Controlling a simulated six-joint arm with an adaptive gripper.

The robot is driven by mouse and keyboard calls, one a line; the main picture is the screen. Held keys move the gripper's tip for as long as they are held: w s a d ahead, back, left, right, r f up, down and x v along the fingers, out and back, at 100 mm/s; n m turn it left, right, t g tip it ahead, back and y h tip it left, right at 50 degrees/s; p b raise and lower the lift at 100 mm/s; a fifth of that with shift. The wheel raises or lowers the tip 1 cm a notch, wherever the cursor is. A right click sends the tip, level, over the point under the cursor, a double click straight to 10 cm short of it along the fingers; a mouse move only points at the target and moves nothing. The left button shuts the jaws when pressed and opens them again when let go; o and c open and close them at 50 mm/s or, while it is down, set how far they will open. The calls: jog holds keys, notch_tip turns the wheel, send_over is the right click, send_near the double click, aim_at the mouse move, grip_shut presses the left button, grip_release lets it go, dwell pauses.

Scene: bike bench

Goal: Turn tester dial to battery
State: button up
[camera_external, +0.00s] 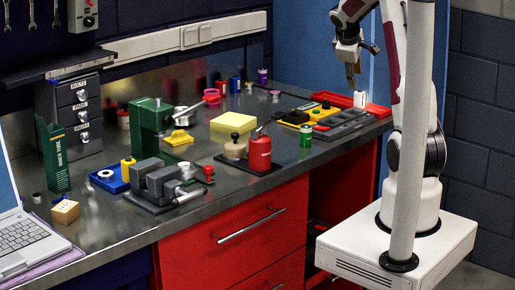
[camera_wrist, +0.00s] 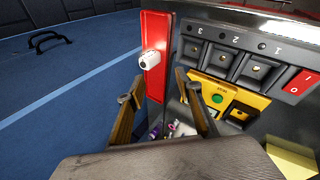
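My gripper (camera_external: 352,84) hangs over the far right end of the bench, above the red tray. In the wrist view its two fingers (camera_wrist: 158,90) are spread apart with nothing between them. A yellow tester-like box (camera_wrist: 222,97) with a green button lies right of the fingers; it also shows in the external view (camera_external: 323,107). A dial on it cannot be made out. A white knob-like cylinder (camera_wrist: 149,59) sits on the red tray (camera_wrist: 155,26), ahead of the fingers and apart from them; the external view shows a white piece there (camera_external: 360,99).
Grey compartments (camera_wrist: 238,58) numbered 1 to 3 lie beside the tray, with a red part (camera_wrist: 300,82) marked 1 and 0. A green can (camera_external: 306,135), red canister (camera_external: 260,150) and yellow block (camera_external: 233,123) stand nearby.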

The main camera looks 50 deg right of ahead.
jog(key=w+d+r+n+t+h, duration=0.2)
jog(key=w+d+r+n+t, duration=0.45)
jog(key=w+d, duration=0.5)
jog(key=w+r+n+t+y, duration=0.25)
jog(key=w+n, duration=0.55)
jog(key=n, duration=0.6)
jog(key=s+a+f+n+g+y, duration=0.1)
jog(key=a+f+n+g+y, duration=0.1)
jog(key=a+f+n+y, duration=0.75)
jog(key=s+a+f+n+g, duration=0.1)
jog(key=s+a+n+g, duration=0.1)
jog(key=s+n+g, duration=0.4)
jog(key=s+n, duration=0.5)
jog(key=s, duration=0.1)
jog(key=shift+s+f+g, duration=0.15)
jog(key=shift+s+g, duration=0.15)
jog(key=shift+s, duration=0.05)
